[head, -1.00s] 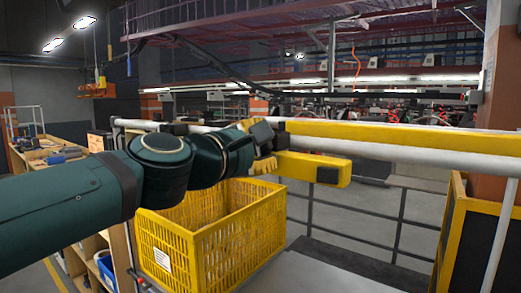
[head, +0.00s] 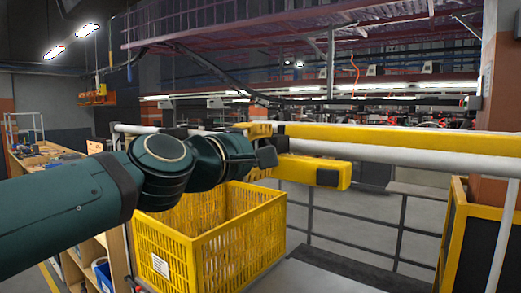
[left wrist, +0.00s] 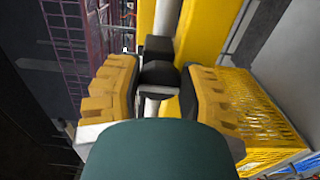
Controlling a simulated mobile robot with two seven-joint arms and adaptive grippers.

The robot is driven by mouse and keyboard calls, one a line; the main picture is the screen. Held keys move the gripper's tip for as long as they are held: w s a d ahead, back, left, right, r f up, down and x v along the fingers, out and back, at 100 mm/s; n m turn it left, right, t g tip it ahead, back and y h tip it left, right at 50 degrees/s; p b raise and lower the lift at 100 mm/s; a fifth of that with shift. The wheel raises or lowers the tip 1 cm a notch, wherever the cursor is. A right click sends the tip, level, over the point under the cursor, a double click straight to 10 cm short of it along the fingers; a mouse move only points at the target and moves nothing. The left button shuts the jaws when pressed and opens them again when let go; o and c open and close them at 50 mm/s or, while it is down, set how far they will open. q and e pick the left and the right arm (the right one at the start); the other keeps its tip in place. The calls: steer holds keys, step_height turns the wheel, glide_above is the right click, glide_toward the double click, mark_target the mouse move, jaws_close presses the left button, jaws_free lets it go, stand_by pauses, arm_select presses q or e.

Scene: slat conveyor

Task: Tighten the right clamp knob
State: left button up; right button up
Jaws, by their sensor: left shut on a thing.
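The clamp knob (left wrist: 160,78) is a small black piece in the left wrist view, in front of a white rail (left wrist: 166,18) and yellow beams. My left gripper (left wrist: 160,88) has its yellow ribbed fingers on either side of the knob, shut on it. In the head view my left gripper (head: 262,152) is at the left end of the yellow beams by the rail. There the wrist and fingers largely hide the knob. My right gripper is not in view.
A yellow crate (head: 240,232) stands below my arm. A white rail (head: 420,159) runs right. A yellow-framed dark panel (head: 462,240) stands at right.

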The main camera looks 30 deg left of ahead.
arm_select(q)
steer(key=o, duration=1.2)
steer(key=s, duration=1.2)
steer(key=shift+a, duration=0.45)
